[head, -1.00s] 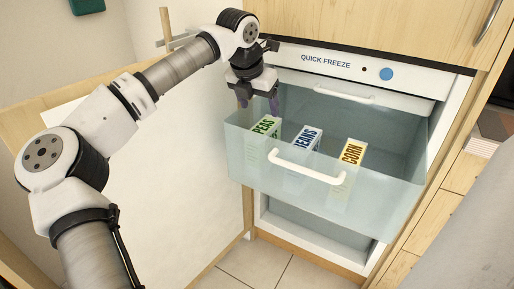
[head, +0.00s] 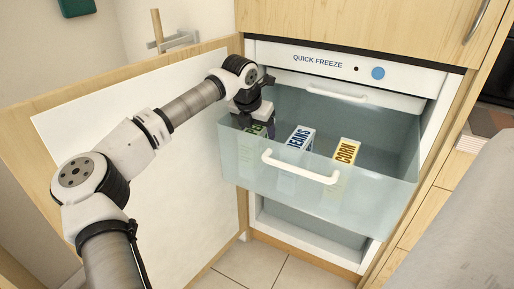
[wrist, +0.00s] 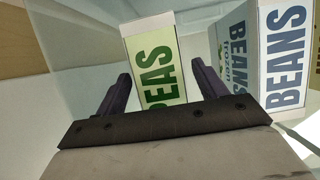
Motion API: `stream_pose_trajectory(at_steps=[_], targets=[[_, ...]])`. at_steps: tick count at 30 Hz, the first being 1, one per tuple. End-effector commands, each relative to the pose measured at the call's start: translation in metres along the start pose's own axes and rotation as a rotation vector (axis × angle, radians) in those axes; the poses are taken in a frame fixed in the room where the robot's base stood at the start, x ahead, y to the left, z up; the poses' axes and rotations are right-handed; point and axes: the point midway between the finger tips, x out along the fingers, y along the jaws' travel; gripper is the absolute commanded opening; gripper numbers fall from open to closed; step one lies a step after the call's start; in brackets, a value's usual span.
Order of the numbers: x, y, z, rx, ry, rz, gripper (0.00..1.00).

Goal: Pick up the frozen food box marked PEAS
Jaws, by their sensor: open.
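The PEAS box (wrist: 157,62), white and pale green with green letters, stands in the open clear freezer drawer (head: 330,186), at its left end. In the head view only a sliver of its top (head: 257,129) shows under my gripper. My gripper (head: 256,122) is open and points down over the box. In the wrist view its two dark purple fingers (wrist: 160,88) stand on either side of the PEAS box, with a gap on each side. The box's lower part is hidden by the gripper body in that view.
The BEANS box (head: 300,138) with blue letters stands just right of the PEAS box, close to the right finger. The CORN box (head: 346,151) stands farther right. The drawer's walls, its white handle (head: 300,167) and the open freezer door (head: 150,170) surround the space.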

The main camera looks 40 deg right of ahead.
Motion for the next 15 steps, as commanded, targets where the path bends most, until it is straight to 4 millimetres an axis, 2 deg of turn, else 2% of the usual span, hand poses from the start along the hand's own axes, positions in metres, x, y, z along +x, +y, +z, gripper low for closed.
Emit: stream_pose_trajectory(at_steps=[15], targets=[[0.0033, 0.0, -0.0016, 0.0, 0.0, 0.0, 0.71]])
